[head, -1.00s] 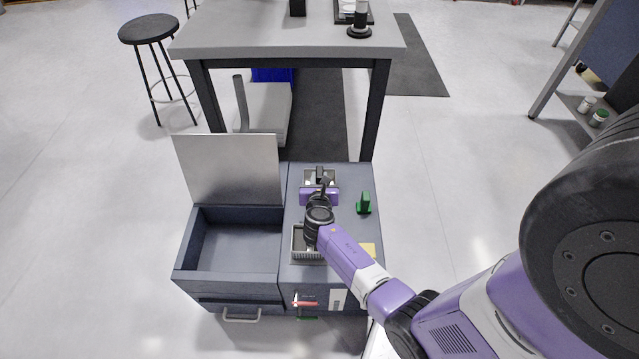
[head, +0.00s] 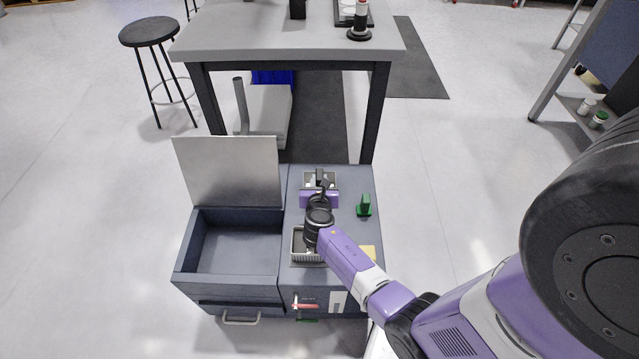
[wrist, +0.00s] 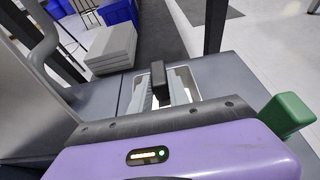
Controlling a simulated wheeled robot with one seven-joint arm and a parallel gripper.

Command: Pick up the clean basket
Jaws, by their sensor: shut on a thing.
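A small grey basket (head: 307,180) with a light inside is at the back of the cabinet's right half. My gripper (head: 321,179) is over it, pointing down, shut on the basket. In the wrist view a black finger (wrist: 160,84) stands across the basket's pale rim (wrist: 138,98). The purple gripper body hides the near part of the basket, and I cannot see whether its bottom touches the cabinet top. A second grey basket (head: 308,262) sits nearer the front, partly hidden by my wrist. I cannot tell from its looks which one is clean.
A green block-like piece (head: 364,205) stands right of my gripper. On the left is an open, empty bin (head: 240,250) with a raised metal lid (head: 228,172). A grey table (head: 285,38) stands behind. Floor to the right is clear.

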